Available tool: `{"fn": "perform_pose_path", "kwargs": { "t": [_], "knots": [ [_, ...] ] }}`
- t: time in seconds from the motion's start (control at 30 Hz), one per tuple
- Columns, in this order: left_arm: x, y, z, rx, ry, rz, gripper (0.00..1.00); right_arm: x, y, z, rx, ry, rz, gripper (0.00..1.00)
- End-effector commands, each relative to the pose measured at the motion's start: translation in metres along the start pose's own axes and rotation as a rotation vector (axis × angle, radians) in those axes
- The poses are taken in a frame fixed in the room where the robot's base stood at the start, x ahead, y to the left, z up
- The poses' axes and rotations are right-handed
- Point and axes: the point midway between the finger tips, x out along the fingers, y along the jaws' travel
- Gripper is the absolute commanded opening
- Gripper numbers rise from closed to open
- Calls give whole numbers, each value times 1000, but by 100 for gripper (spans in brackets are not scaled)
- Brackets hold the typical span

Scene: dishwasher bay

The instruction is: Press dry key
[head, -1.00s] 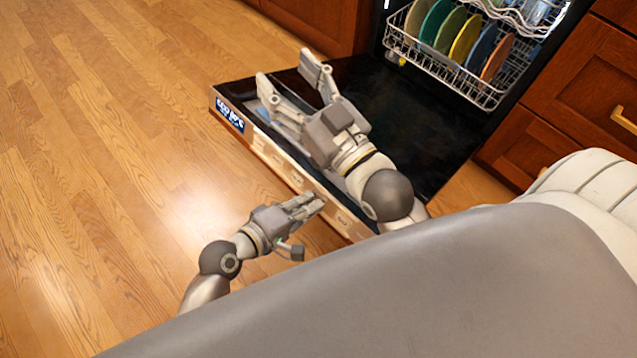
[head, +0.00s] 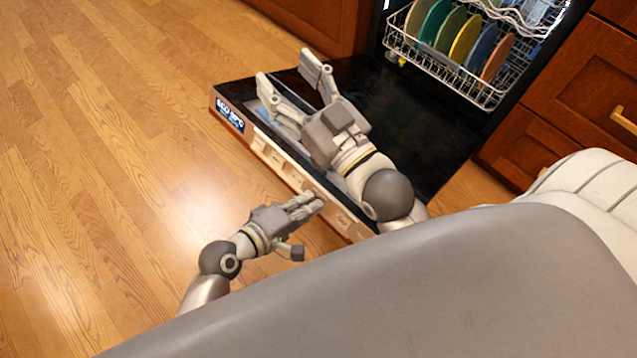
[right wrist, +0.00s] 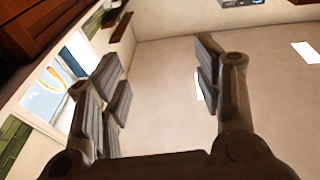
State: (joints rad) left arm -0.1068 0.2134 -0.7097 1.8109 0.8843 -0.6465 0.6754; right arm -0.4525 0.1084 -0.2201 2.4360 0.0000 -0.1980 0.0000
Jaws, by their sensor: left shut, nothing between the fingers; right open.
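The open dishwasher door carries a tan key panel (head: 262,150) along its edge, with a row of pale keys. The key labels are too small to read, so I cannot tell which one is the dry key. My left gripper (head: 319,203) is shut and empty, its fingertips at the panel's lower right part. I cannot tell whether they touch a key; they hide part of the panel there. My right gripper (head: 287,70) is open and empty above the door, hiding part of the panel's inner side. Its spread fingers also show in the right wrist view (right wrist: 160,70).
A blue display (head: 230,115) sits at the panel's left end. The black door (head: 420,120) lies lowered. A white rack (head: 440,70) with several coloured plates stands behind it. Wooden cabinets (head: 560,90) flank the bay. The wooden floor at left is clear.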

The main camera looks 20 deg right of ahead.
Motion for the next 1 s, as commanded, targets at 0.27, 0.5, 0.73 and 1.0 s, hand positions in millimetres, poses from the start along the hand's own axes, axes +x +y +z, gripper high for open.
{"fn": "perform_pose_path", "kwargs": {
  "t": [0.27, 0.5, 0.73, 1.0],
  "knots": [
    [5, 0, 0, -1, 0, 0, 0, 0, 0, -2, 0, 16, 0, 60],
    [10, 0, 0, 0, 1, 1, 0, 0, 0, -6, 1, 34, -1, 60],
    [8, 0, 0, 0, 1, 0, 0, 1, -1, -7, 1, 36, -2, 60],
    [-1, 0, 0, -1, 0, -1, 0, -1, 2, 15, -3, -86, 2, 60]
  ]
}}
